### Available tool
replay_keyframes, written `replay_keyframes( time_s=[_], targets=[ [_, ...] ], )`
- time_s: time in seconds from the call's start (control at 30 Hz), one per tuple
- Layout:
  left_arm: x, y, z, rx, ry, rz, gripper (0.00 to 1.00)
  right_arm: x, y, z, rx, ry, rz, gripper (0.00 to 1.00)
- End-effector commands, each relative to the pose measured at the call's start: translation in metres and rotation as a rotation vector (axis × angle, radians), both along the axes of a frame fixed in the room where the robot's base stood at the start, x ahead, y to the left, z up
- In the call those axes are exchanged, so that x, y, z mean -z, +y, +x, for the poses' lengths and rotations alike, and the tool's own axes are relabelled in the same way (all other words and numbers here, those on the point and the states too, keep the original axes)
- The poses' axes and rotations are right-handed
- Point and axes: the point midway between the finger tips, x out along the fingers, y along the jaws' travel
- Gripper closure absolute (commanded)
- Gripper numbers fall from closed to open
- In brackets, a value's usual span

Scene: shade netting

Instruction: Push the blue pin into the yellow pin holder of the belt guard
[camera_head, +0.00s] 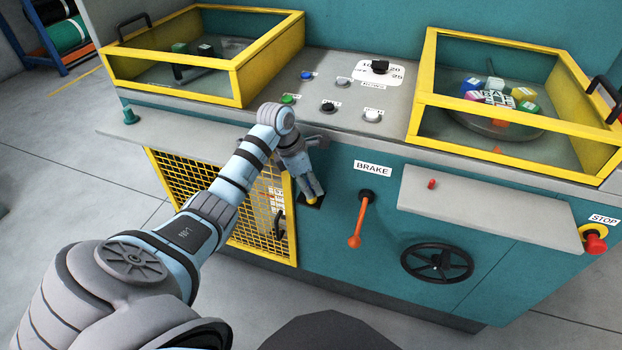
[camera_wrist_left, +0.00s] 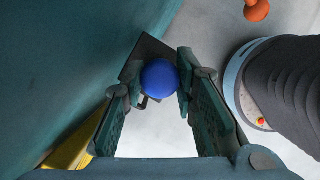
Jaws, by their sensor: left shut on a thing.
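My left gripper (camera_head: 313,190) points down in front of the teal machine, beside the right edge of the belt guard (camera_head: 244,232), a yellow-framed mesh panel. In the left wrist view its two fingers are shut on the round head of the blue pin (camera_wrist_left: 159,78). A dark plate (camera_wrist_left: 150,50) shows just beyond the pin head. In the head view a yellow piece (camera_head: 312,201), apparently the pin holder, shows at the fingertips over a dark plate. The pin's shaft, and how far it sits in the holder, are hidden. My right gripper is not in view.
Right of the gripper an orange brake lever (camera_head: 356,231) sticks out from the front. Further right are a grey shelf (camera_head: 480,208) with a small red piece, a black handwheel (camera_head: 437,262) and a red stop button (camera_head: 595,241). A control panel (camera_head: 335,95) lies above.

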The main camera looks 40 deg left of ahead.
Motion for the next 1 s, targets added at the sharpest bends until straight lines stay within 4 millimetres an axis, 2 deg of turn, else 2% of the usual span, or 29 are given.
replay_keyframes(
  time_s=[0.03, 0.17, 0.43, 0.53, 0.67, 0.9, 1.0],
  targets=[
    [0.001, 0.0, 0.0, 0.0, 0.002, -0.001, 0.72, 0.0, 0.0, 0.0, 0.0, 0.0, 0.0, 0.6],
    [0.0, 0.0, 0.0, 0.0, 0.002, -0.001, 0.52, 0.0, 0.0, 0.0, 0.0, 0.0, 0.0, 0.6],
    [0.0, 0.0, 0.0, 0.0, 0.001, -0.001, 0.51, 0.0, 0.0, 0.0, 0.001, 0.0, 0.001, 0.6],
    [-0.007, 0.002, -0.002, -0.001, 0.0, 0.0, 0.51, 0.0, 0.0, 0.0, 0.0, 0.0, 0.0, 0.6],
    [-0.032, 0.008, -0.008, 0.0, -0.002, 0.004, 0.51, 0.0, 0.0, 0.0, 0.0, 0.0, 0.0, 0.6],
    [-0.093, 0.02, -0.025, -0.001, -0.002, 0.002, 0.51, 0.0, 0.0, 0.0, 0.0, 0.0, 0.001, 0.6],
    [-0.108, 0.023, -0.029, 0.0, 0.0, 0.0, 0.51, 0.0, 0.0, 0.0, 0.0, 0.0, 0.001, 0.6]
  ],
)
